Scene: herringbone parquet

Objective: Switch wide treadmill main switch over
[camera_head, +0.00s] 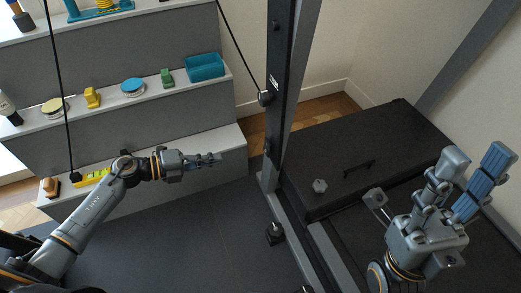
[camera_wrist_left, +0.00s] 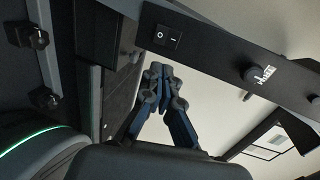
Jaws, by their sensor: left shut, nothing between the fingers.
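A black rocker switch (camera_wrist_left: 167,37) with white O and I marks sits on a dark upright beam (camera_wrist_left: 215,55) in the left wrist view. The same kind of dark upright (camera_head: 281,80) stands in the middle of the head view; the switch is not made out there. My left gripper (camera_head: 217,160) is shut and empty, left of the upright and apart from it. In the left wrist view its closed fingertips (camera_wrist_left: 160,72) appear just below the switch; contact cannot be told. My right gripper (camera_head: 428,178) is open and empty, over the black machine deck at right.
A black raised platform (camera_head: 370,150) with a small handle fills the right. Knobs sit on the upright (camera_head: 266,98) and frame foot (camera_head: 275,234). Grey stepped shelves (camera_head: 150,60) at left hold a blue bin (camera_head: 205,67) and small objects. Dark floor between is free.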

